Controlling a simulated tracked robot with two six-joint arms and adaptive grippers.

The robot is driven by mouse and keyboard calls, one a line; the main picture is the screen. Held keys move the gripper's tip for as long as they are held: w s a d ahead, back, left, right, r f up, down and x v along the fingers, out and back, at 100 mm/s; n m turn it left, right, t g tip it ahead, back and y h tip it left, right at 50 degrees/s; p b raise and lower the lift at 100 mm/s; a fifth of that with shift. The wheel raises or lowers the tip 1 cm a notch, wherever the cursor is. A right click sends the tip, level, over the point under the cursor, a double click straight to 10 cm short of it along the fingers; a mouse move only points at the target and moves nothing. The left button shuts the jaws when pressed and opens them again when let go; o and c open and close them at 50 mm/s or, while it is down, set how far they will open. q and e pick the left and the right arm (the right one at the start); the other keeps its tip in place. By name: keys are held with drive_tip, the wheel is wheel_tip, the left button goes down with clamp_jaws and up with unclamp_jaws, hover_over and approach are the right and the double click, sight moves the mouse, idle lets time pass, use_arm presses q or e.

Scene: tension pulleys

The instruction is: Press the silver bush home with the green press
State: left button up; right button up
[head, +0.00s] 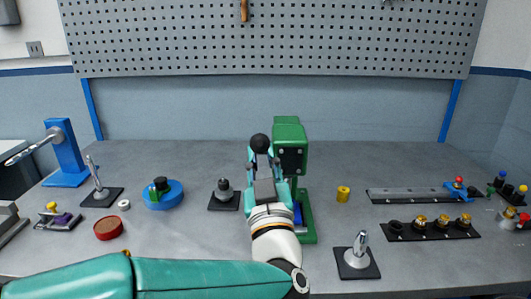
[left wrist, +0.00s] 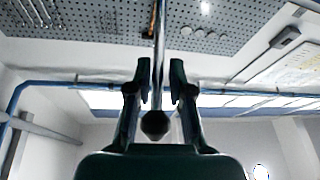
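The green press (head: 290,150) stands mid-bench, its base (head: 307,225) partly hidden behind my left arm. A blue part (head: 297,212) shows on that base. The press lever ends in a black ball (head: 260,143). My left gripper (head: 262,162) is at this lever, just below the ball in the head view. In the left wrist view, the two fingers (left wrist: 160,85) stand apart on either side of the lever's rod (left wrist: 158,50), with gaps, and the black ball (left wrist: 155,123) is between them near the palm. I cannot make out the silver bush. My right gripper is not in view.
Left of the press are a grey knob on a black plate (head: 224,190) and a blue disc (head: 172,197). To the right are a yellow cylinder (head: 343,193), a silver cone (head: 359,245) and a black strip with several brass parts (head: 410,234).

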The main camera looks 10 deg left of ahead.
use_arm(q)
drive_tip(key=shift+o, duration=1.3)
drive_tip(key=shift+a+r, duration=0.1)
drive_tip(key=shift+r, duration=0.1)
drive_tip(key=shift+s, duration=0.1)
drive_tip(key=v, duration=1.2)
drive_tip(key=shift+f, duration=0.2)
